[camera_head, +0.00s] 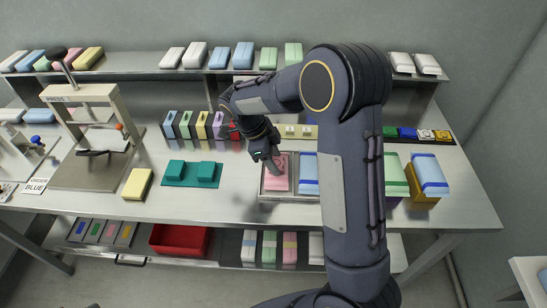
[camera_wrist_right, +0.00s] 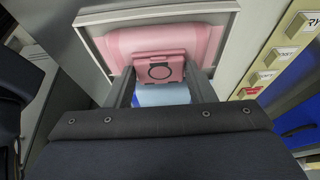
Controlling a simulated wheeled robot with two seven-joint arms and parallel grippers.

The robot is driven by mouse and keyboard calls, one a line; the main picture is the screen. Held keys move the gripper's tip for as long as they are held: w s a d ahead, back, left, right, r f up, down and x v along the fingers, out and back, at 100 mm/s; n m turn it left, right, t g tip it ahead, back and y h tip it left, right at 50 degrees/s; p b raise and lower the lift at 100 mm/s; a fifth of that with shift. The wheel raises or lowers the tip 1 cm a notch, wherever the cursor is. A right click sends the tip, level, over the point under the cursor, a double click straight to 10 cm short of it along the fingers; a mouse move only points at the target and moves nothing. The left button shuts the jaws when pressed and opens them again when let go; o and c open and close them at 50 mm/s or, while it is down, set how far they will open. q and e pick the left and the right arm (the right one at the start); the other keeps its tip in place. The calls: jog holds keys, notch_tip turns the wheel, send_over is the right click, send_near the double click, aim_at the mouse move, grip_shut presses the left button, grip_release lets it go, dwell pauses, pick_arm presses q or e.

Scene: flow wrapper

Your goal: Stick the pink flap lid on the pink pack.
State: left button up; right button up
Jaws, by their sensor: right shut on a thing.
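The pink pack (camera_head: 277,178) lies in a grey tray (camera_head: 268,198) at the middle front of the bench, left of a blue pack (camera_head: 309,178). My right gripper (camera_head: 270,163) is over the back part of the pink pack. In the right wrist view the gripper (camera_wrist_right: 160,78) is shut on the pink flap lid (camera_wrist_right: 160,67), a small plate with a dark ring. The lid appears in front of the pink pack (camera_wrist_right: 128,43); I cannot tell whether they touch. The lid is hard to make out in the head view. My left gripper is not in view.
Teal blocks on a mat (camera_head: 178,183) and a yellow pack (camera_head: 137,184) lie to the left. Coloured holders (camera_head: 202,126) stand behind. A press (camera_head: 90,130) stands left.

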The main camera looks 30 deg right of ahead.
jog(key=o, duration=1)
jog(key=shift+f, duration=0.1)
jog(key=v, duration=0.8)
jog(key=shift+d, duration=0.1)
jog(key=s+a+r+n+t+y, duration=0.1)
jog(key=s+n+t+y, duration=0.3)
jog(key=s+n, duration=0.7)
jog(key=s+a+r+n+t+y, duration=0.1)
jog(key=s+a+n+t+y, duration=0.2)
jog(key=s+n, duration=0.8)
jog(key=shift+s+r+n+t+y, duration=0.4)
jog(key=shift+s+t, duration=0.1)
jog(key=shift+s, duration=0.65)
